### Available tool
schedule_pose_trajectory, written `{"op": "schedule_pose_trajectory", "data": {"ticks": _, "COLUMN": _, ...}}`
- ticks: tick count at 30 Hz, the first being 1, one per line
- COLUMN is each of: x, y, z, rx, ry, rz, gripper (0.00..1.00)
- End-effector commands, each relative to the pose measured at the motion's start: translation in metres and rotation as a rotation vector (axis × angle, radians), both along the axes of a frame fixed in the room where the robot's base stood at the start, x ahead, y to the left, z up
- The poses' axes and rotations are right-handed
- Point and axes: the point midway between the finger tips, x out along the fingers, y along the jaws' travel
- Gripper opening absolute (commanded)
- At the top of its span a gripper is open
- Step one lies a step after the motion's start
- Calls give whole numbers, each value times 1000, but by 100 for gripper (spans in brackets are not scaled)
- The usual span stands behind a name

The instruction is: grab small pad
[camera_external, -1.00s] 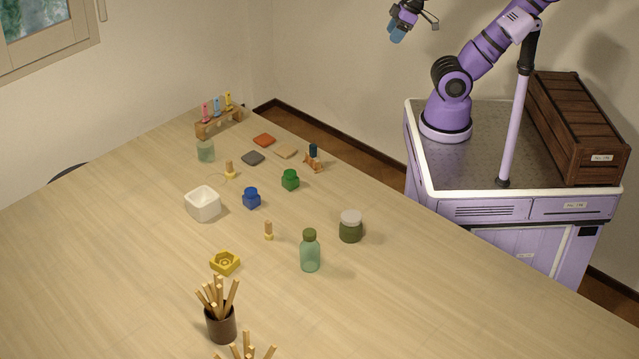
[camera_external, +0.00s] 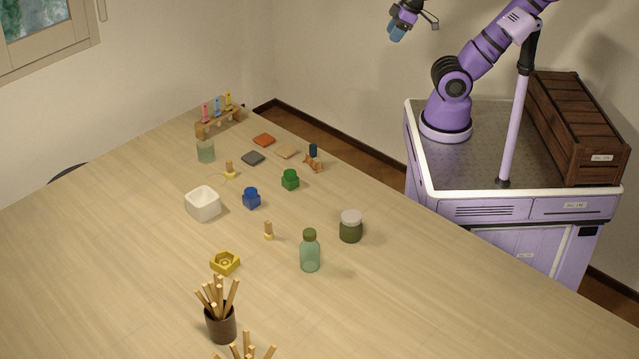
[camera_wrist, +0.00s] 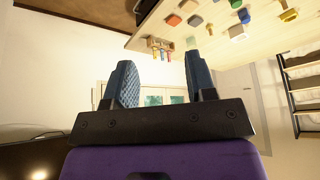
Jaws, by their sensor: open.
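Three small flat square pads lie close together near the far end of the table: an orange-red pad (camera_external: 264,140), a dark grey pad (camera_external: 253,158) and a tan pad (camera_external: 286,152). I cannot tell which is meant by the small pad. In the wrist view the red pad (camera_wrist: 173,20) and the grey pad (camera_wrist: 194,20) show near the top edge. My gripper (camera_external: 397,33) is raised in the air to the right of the table, away from the pads. In the wrist view its two blue fingers (camera_wrist: 163,78) stand apart with nothing between them.
Behind the pads is a wooden rack (camera_external: 218,122) with coloured items. A green block-like jar (camera_external: 290,180), a blue one (camera_external: 251,198), a glass jar (camera_external: 205,151) and a small orange-brown stand (camera_external: 313,164) are nearby. The table's left side is clear.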

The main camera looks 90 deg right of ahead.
Motion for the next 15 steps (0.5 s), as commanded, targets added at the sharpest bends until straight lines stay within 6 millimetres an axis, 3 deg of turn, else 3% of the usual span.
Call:
{"op": "schedule_pose_trajectory", "data": {"ticks": 5, "x": 24, "y": 7, "z": 12, "rx": -6, "ry": 22, "rz": 34, "gripper": 51}}
{"op": "schedule_pose_trajectory", "data": {"ticks": 15, "x": 121, "y": 51, "z": 41, "rx": -32, "ry": 98, "rz": 168, "gripper": 51}}
